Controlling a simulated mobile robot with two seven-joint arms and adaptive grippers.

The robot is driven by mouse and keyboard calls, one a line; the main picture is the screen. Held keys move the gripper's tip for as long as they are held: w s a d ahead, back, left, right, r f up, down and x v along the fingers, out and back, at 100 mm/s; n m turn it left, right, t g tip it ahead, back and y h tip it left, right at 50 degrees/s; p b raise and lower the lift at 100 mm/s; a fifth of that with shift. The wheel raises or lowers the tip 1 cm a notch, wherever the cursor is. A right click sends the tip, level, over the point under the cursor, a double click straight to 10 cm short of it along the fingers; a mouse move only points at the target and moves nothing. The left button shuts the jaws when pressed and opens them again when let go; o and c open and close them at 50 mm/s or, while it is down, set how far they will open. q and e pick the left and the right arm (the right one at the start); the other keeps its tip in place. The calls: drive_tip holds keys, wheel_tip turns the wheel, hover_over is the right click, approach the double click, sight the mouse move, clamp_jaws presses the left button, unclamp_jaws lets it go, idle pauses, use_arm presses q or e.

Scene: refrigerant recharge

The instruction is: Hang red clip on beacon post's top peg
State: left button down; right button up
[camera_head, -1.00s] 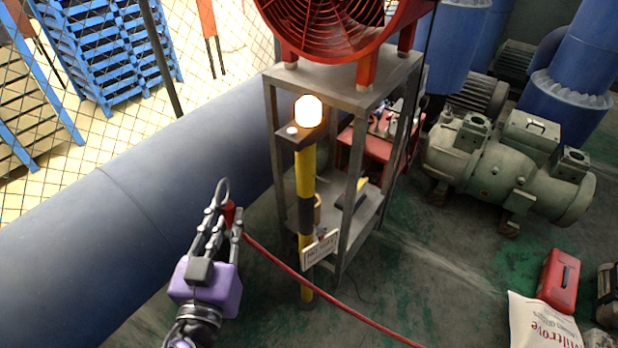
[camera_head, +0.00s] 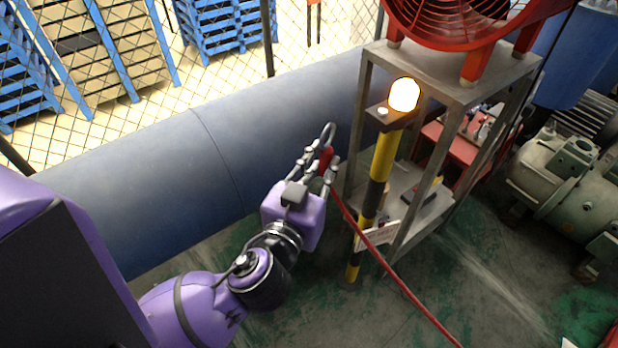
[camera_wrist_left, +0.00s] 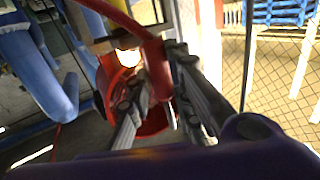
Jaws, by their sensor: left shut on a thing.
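The red clip (camera_head: 326,158) has a grey metal loop (camera_head: 328,132) on top and a red hose running from it. My left gripper (camera_head: 321,172) is shut on the clip, left of the beacon post and apart from it. The yellow-and-black beacon post (camera_head: 384,157) stands upright with a glowing lamp (camera_head: 404,95) and a dark bracket with a pale round peg-like end (camera_head: 383,112). The loop is lower than this bracket. In the left wrist view, the clip (camera_wrist_left: 158,72) is between the fingers, with the lamp (camera_wrist_left: 128,58) beyond. My right gripper is out of view.
A metal shelf (camera_head: 455,90) with a red fan (camera_head: 470,25) stands behind the post. A sign (camera_head: 376,236) hangs low on the post. The red hose (camera_head: 395,278) trails across the floor. A large blue pipe (camera_head: 160,165) lies behind my left arm.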

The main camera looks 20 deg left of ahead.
use_arm(q)
drive_tip(key=w+d+f+m+g+h, duration=0.1)
drive_tip(key=w+d+f+m+h, duration=0.15)
drive_tip(key=w+d+f, duration=1.1)
drive_tip(key=w+d+f+m+g+h, duration=0.1)
drive_tip(key=d+f+m+g+h, duration=0.1)
drive_tip(key=d+f, duration=0.6)
drive_tip(key=shift+h, duration=0.75)
drive_tip(key=shift+f, duration=0.1)
drive_tip(key=w+a, duration=0.4)
drive_tip(key=a, duration=0.3)
drive_tip(key=shift+w+a+f, duration=0.15)
drive_tip(key=shift+w+f, duration=0.05)
drive_tip(key=shift+f, duration=0.15)
drive_tip(key=shift+w+a+f, duration=0.1)
drive_tip(key=shift+a+f, duration=0.1)
